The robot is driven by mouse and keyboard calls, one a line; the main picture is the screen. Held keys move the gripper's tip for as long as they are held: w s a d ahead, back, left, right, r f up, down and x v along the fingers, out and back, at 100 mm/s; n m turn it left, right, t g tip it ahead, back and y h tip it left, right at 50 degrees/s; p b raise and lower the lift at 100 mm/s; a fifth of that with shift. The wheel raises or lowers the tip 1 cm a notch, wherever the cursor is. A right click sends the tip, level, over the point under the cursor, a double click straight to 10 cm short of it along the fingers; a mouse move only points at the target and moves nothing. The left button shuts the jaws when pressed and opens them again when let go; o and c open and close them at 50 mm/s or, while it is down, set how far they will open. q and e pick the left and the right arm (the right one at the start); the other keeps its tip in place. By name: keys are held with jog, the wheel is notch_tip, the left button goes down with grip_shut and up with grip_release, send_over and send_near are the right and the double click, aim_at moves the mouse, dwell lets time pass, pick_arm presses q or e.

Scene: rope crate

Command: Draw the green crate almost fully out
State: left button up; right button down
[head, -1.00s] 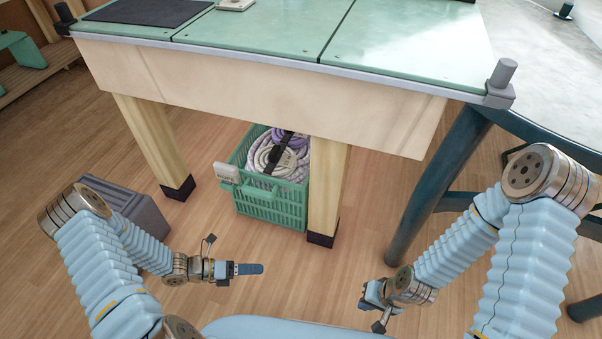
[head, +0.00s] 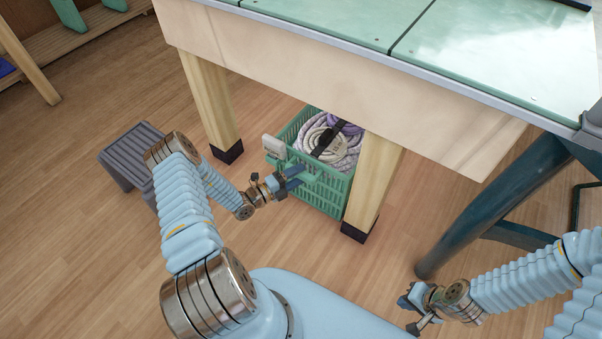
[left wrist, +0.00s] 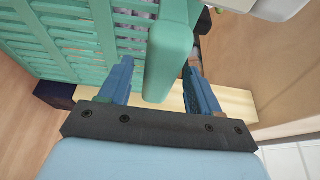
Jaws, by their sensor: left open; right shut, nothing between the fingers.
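The green crate (head: 325,188) stands on the floor under the workbench, between its two front legs, with coiled white and purple rope (head: 335,140) inside. A pale tag or block (head: 273,146) sits at its front left corner. My left gripper (head: 298,176) is at the crate's front. In the left wrist view, its open fingers (left wrist: 155,82) stand on either side of the crate's green handle (left wrist: 170,55), apart from it, with slatted crate wall (left wrist: 70,40) behind. My right gripper (head: 408,306) is shut and empty, low at the right, away from the crate.
The workbench (head: 330,75) overhangs the crate. A grey step stool (head: 130,155) stands at the left. A dark blue leg (head: 490,205) stands at the right. Floor in front is partly clear.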

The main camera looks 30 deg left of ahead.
pick_arm(q)
jog(key=shift+x, duration=0.85)
grip_shut()
